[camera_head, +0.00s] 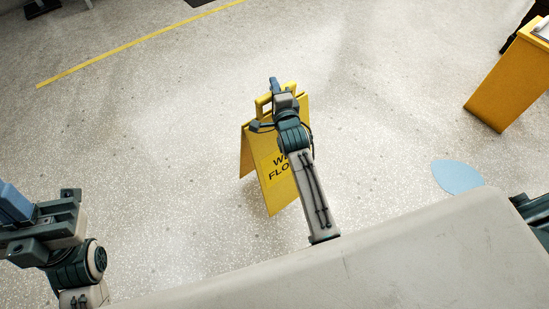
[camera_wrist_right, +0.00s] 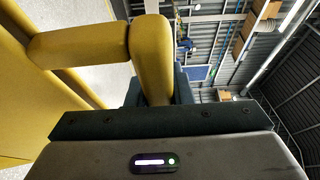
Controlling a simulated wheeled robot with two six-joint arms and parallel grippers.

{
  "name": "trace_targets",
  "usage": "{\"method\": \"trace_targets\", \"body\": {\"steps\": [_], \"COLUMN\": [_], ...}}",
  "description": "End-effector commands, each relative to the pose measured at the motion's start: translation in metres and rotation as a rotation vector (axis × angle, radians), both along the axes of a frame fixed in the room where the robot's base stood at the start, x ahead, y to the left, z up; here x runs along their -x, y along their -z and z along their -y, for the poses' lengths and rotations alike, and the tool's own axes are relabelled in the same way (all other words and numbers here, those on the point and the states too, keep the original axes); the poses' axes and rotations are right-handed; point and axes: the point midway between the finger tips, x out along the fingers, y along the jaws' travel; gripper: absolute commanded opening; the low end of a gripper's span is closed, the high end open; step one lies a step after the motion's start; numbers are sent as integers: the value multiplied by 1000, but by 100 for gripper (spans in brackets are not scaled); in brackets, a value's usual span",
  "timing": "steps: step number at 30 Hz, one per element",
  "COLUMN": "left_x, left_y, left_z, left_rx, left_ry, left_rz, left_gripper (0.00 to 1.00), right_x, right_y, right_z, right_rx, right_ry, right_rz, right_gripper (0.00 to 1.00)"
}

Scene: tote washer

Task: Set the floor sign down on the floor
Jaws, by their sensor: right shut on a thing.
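The yellow floor sign (camera_head: 278,192) is in the middle of the head view, upright, with its two panels apart at the bottom and black lettering partly covered by my right arm. I cannot tell whether its feet touch the floor (camera_head: 180,130). My right gripper (camera_head: 275,88) is at the top of the sign, shut on its handle. In the right wrist view the yellow handle (camera_wrist_right: 80,45) passes between the jaws (camera_wrist_right: 158,95). My left gripper (camera_head: 18,208) is at the left edge, away from the sign; its jaw opening is not clear.
A yellow cabinet-like stand (camera_head: 503,82) is at the upper right. A light blue patch (camera_head: 458,176) lies on the floor to the right of the sign. A yellow floor line (camera_head: 140,42) runs across the upper left. The floor around the sign is clear.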

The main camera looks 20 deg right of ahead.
Motion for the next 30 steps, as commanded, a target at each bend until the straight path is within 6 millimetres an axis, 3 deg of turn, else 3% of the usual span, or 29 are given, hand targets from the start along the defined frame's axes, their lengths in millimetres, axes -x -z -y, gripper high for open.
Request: {"method": "trace_targets", "body": {"steps": [18,30], "left_x": [0,0], "left_y": [-22,-22], "left_z": [0,0], "left_rx": [0,0], "left_ry": [0,0], "left_rz": [0,0], "left_gripper": [0,0], "right_x": [-1,-1], "right_y": [-32,-32], "right_z": [0,0], "right_rx": [-2,-1], "right_ry": [0,0], "right_rz": [5,5], "right_gripper": [0,0]}}
